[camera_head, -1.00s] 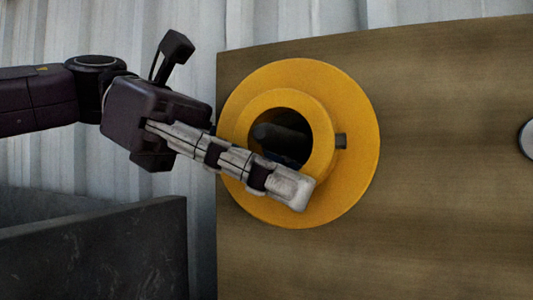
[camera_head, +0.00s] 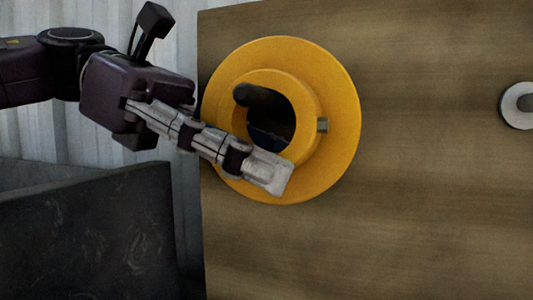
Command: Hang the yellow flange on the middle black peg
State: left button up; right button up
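The yellow flange (camera_head: 338,95) is a broad disc with a raised hub and a wide hole, facing me on a wooden board. A dark, round-ended black peg (camera_head: 263,98) shows inside the hole, against its upper part. The flange is around this peg. My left gripper (camera_head: 265,170) reaches in from the left, its pale fingers across the lower hub. It appears shut on the flange's hub, though the far finger is hidden. My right gripper is out of view.
The wooden board (camera_head: 430,200) fills the right side. A pale round disc with a grey knob (camera_head: 519,105) sits at its right edge. A dark box-like wall (camera_head: 90,235) stands at lower left, below my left arm. The board below the flange is clear.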

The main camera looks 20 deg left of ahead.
aim_at(208, 121)
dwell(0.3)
pick_arm(q)
jog(key=shift+w+a, duration=0.1)
jog(key=shift+a, duration=0.05)
jog(key=b+v, duration=0.2)
jog(key=v, duration=0.3)
jog(key=shift+r+b, duration=0.15)
jog(key=shift+b, duration=0.2)
jog(key=v, duration=0.5)
jog(key=shift+r, duration=0.2)
jog(key=shift+v, duration=0.8)
